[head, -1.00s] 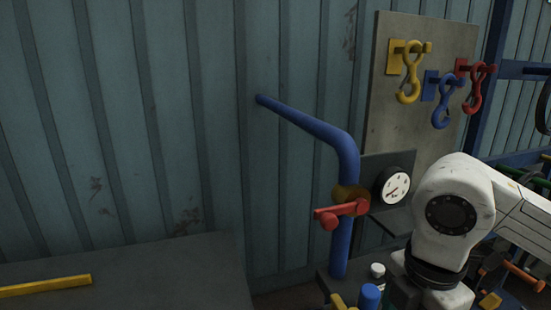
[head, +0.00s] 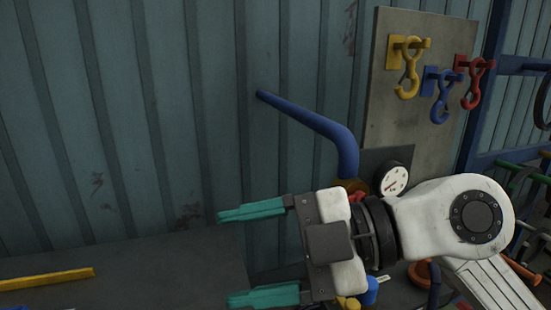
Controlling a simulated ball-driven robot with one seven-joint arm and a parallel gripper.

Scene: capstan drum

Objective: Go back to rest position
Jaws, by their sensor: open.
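My gripper (head: 262,254) is in the lower middle of the head view. Its two teal fingers point left and stand wide apart, with nothing between them. My white arm comes in from the lower right behind it. The gripper hides the lower part of the blue pipe (head: 316,124) and most of its red valve handle (head: 358,197).
A dark bench (head: 150,262) at the lower left holds a yellow bar (head: 45,279). A round gauge (head: 393,179) sits just above my arm. Yellow, blue and red hooks (head: 441,95) hang on a board (head: 400,130). The corrugated wall (head: 170,110) is clear at upper left.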

